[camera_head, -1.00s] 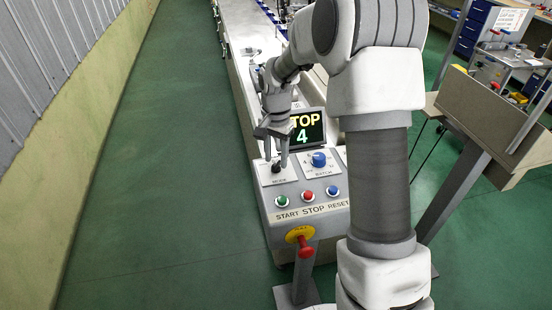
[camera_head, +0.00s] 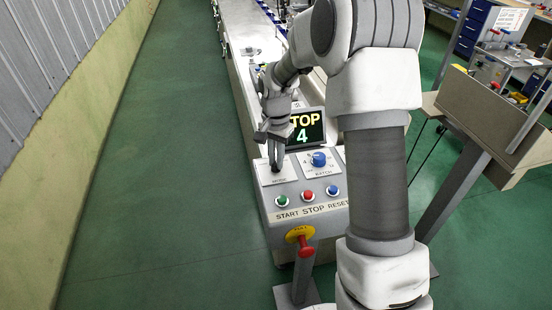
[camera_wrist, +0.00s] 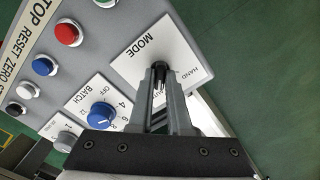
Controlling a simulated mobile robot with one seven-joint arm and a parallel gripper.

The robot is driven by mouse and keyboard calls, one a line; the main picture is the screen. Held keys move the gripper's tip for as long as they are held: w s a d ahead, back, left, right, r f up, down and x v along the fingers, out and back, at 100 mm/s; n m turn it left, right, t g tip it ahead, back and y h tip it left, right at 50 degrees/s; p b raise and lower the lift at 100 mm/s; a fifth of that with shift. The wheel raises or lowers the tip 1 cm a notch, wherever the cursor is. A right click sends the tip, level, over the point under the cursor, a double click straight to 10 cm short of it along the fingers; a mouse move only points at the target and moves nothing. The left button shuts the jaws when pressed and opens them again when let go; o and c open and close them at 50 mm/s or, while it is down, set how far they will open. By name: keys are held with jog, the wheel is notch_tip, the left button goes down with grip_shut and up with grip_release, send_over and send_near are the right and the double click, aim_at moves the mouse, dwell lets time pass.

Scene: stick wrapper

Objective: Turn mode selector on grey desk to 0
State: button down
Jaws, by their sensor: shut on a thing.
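The mode selector is a small black knob (camera_wrist: 159,67) on a white plate (camera_wrist: 180,50) marked MODE, with HAND and a partly covered label beside it. In the head view the plate (camera_head: 288,177) is at the upper left of the grey desk (camera_head: 270,205). My gripper (camera_head: 276,167) points down onto the knob; in the wrist view its two fingers (camera_wrist: 159,82) are closed together on it. The fingers hide most of the knob, so I cannot tell which mark it points to.
The blue BATCH knob (camera_head: 319,159) is just right of the mode plate. Green (camera_head: 282,202), red (camera_head: 308,196) and blue (camera_head: 333,191) buttons lie in front. A screen (camera_head: 308,128) reading 4 stands behind.

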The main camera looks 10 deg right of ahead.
jog(key=shift+n, duration=0.3)
jog(key=n, duration=0.7)
jog(key=shift+r+n, duration=0.1)
jog(key=shift+n, duration=0.2)
dwell(0.4)
jog(key=c, duration=0.9)
grip_release()
jog(key=shift+o, duration=0.2)
